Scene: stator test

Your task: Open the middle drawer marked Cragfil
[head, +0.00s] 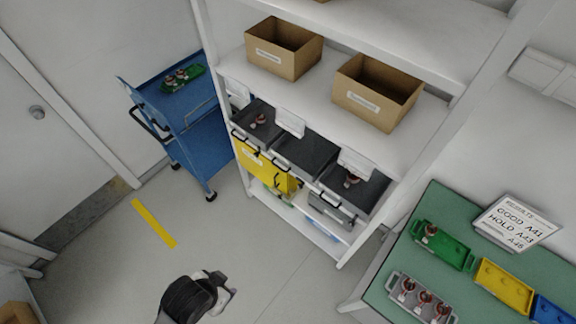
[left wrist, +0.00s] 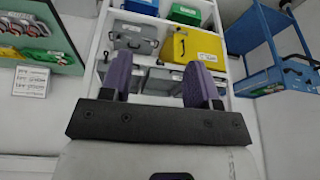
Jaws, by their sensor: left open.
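In the head view a row of three dark open-topped drawers sits in the white shelf. The middle drawer (head: 304,154) looks empty, between the left drawer (head: 257,120) and the right drawer (head: 352,188), which each hold small copper-coloured parts. The label writing is too small to read. My left gripper (left wrist: 160,76) is open and empty in the left wrist view, pointing towards the shelf and apart from it. That view looks upside down; its fingers partly hide the drawer row. The left arm's end shows low in the head view, its fingertips unclear. My right gripper is not in view.
A yellow bin (head: 262,170) and a grey case (left wrist: 133,39) are below the drawers. Cardboard boxes (head: 283,49) stand above. A blue cart (head: 183,103) is left of the shelf; a green-topped table (head: 431,197) is on the right. Floor before the shelf is clear.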

